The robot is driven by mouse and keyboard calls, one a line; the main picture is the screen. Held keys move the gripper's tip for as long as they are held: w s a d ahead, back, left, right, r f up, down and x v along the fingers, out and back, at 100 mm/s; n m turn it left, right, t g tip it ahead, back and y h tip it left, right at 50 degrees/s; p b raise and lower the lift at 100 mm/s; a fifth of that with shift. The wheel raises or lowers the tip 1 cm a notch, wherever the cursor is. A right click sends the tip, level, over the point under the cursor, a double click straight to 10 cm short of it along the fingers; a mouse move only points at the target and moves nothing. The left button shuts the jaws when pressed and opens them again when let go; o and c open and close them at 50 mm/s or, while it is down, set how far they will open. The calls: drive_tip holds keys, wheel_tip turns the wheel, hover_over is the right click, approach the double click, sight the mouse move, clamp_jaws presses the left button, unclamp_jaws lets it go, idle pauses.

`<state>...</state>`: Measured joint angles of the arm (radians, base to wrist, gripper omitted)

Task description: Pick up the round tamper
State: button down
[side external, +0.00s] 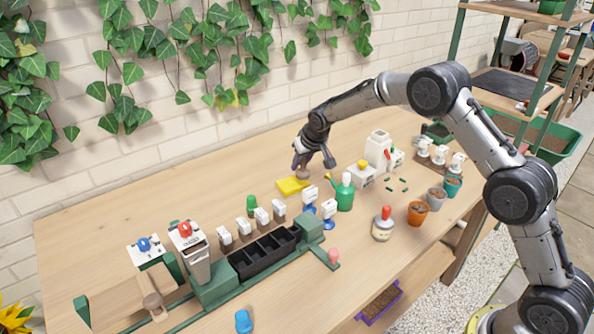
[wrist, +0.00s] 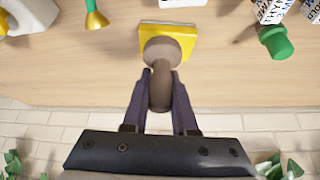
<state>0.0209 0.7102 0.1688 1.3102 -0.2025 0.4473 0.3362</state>
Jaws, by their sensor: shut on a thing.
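The round tamper (wrist: 161,93) is brown, with a rounded end and a narrower part between my fingers. My gripper (wrist: 163,80) is shut on that narrower part. In the side view, my gripper (side external: 314,161) points down over the back of the bench, and the tamper (side external: 303,174) shows small and partly hidden between the fingers. A yellow pad (side external: 292,186) lies on the bench beside and partly behind the tamper; it also shows in the wrist view (wrist: 180,30). I cannot tell whether the tamper touches the bench or pad.
Several small pots, such as an orange one (side external: 418,212), are farther right. A black tray (side external: 262,254) stands front left. The bench's back left is clear.

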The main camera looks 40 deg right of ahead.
sight(306, 158)
drive_tip(key=v, duration=0.5)
drive_tip(key=shift+s+d, duration=0.15)
drive_tip(key=shift+s, duration=0.3)
drive_tip(key=s+r, duration=0.3)
drive_tip(key=s, duration=0.5)
drive_tip(key=w+f, duration=0.1)
drive_tip(key=w, duration=0.2)
drive_tip(key=w+f, duration=0.1)
drive_tip(key=w, duration=0.3)
drive_tip(key=w+f, duration=0.1)
drive_tip(key=w, duration=0.2)
drive_tip(key=shift+w, duration=0.3)
drive_tip(key=x, duration=0.4)
drive_tip(key=w+x, duration=0.1)
drive_tip(key=x, duration=0.1)
drive_tip(key=shift+w+a+r, duration=0.15)
drive_tip(key=shift+a+r, duration=0.05)
drive_tip(key=shift+r, duration=0.1)
drive_tip(key=shift+x, duration=1.1)
drive_tip(key=shift+w+a+f, duration=0.1)
drive_tip(key=shift+w+f, duration=0.05)
drive_tip(key=shift+f, duration=1.15)
drive_tip(key=shift+f, duration=0.15)
